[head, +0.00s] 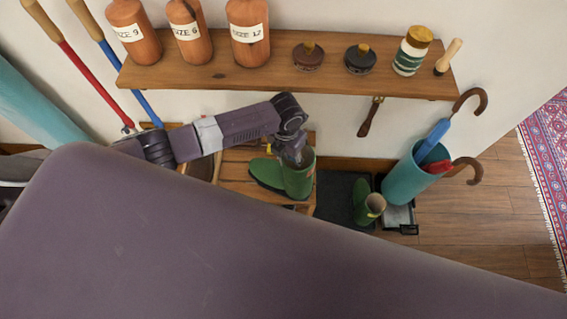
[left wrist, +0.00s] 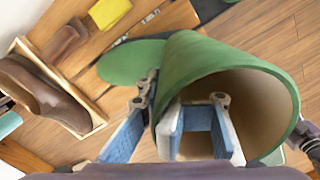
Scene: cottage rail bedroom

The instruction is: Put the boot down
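The green boot (head: 299,180) is upright at the wooden bench (head: 238,178), toe to the left; I cannot tell whether its sole touches the wood. My left gripper (head: 296,157) is at the top of its shaft. In the left wrist view the boot (left wrist: 205,70) fills the middle, its open top facing the camera. One blue-padded finger is outside the shaft and the other inside, with the shaft wall pinched between them. A second green boot (head: 369,207) stands on the dark tray (head: 333,190) to the right.
A wall shelf (head: 270,78) with labelled brown forms, tins and a jar hangs above the bench. A teal umbrella stand (head: 405,182) is right of the second boot. A brown shoe (left wrist: 45,95) lies in a wooden box at left in the wrist view.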

